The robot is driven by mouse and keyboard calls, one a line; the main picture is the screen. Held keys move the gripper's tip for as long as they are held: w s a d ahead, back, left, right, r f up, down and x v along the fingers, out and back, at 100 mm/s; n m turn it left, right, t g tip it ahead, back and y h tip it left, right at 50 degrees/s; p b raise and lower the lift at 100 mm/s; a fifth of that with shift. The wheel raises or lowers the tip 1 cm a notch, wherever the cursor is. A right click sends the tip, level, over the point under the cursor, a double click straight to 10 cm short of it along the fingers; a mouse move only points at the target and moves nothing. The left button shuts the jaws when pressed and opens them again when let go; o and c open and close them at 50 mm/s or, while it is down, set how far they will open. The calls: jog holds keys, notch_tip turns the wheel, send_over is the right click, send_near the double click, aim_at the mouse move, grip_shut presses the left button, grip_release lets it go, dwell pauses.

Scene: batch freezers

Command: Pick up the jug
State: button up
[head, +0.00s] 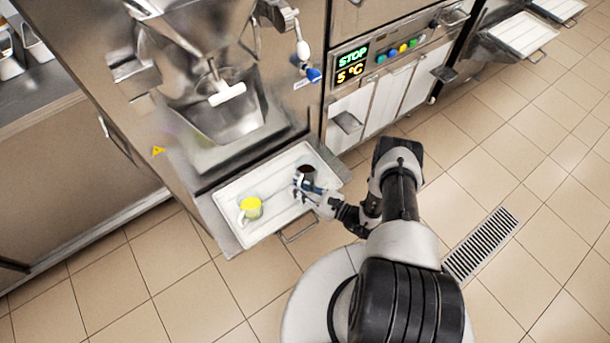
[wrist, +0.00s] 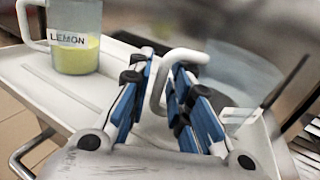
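A jug (head: 306,172) with dark contents stands on the white tray below the machine, at the tray's right end. Its pale handle (wrist: 158,82) lies between my gripper's blue fingers in the wrist view. My gripper (head: 299,184) is at the jug's near side; it also shows in the wrist view (wrist: 163,68). The fingers are apart, with a visible gap on the handle's right. The jug's body is blurred and partly hidden behind the fingers.
A second jug (wrist: 76,38), labelled LEMON and holding yellow liquid, stands on the tray (head: 226,200) to the left. The machine's metal hopper (head: 228,115) overhangs behind.

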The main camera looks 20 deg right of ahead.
jog(key=shift+c, duration=0.6)
grip_shut()
